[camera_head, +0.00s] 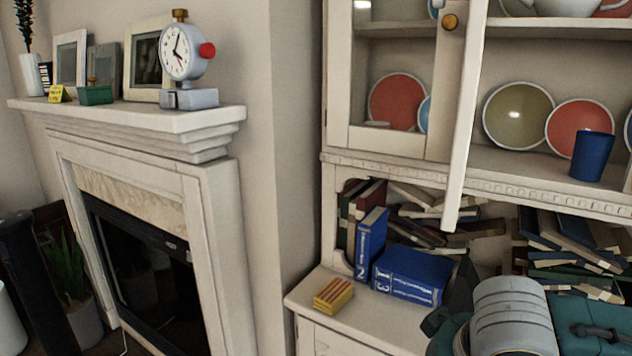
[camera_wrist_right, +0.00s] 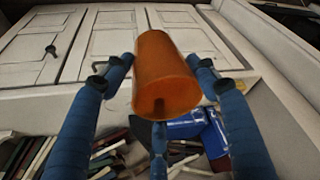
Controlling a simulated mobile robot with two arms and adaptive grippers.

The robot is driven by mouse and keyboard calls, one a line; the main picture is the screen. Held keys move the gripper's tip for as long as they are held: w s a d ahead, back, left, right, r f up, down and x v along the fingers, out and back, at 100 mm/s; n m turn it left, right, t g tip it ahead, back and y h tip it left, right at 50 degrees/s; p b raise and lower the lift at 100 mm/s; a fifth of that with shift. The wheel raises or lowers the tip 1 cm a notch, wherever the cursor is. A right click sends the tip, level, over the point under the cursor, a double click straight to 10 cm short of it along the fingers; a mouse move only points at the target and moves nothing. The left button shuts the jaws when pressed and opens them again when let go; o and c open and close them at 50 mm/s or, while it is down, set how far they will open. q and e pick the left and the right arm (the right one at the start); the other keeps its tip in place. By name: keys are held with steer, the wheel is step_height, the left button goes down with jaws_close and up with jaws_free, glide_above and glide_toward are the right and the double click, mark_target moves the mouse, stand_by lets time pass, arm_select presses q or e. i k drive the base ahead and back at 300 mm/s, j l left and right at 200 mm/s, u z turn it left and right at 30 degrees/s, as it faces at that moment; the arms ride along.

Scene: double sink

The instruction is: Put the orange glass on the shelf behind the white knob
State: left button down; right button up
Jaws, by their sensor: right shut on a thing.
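The orange glass (camera_wrist_right: 166,72) is in the right wrist view, with my right gripper's (camera_wrist_right: 160,64) blue fingers around it. The gripper is shut on the glass. The glass and gripper fingers do not show in the head view. The cabinet's plate shelf (camera_head: 505,170) is at the upper right of the head view. A brass-coloured knob (camera_head: 450,21) sits on the cabinet door; no white knob can be made out. My left gripper is not in view.
The door (camera_head: 463,115) stands ajar. Plates (camera_head: 517,113) and a blue cup (camera_head: 592,156) occupy the shelf. A yellow-red box (camera_head: 333,294) lies on the counter. A clock (camera_head: 183,52) stands on the mantel.

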mark_target(515, 176)
steer(key=i+j, duration=0.1)
steer(key=j+z, duration=0.15)
steer(key=z, duration=0.25)
steer(key=i+j+z, duration=0.1)
steer(key=z, duration=0.3)
steer(key=j+z, duration=0.2)
steer(key=z, duration=0.2)
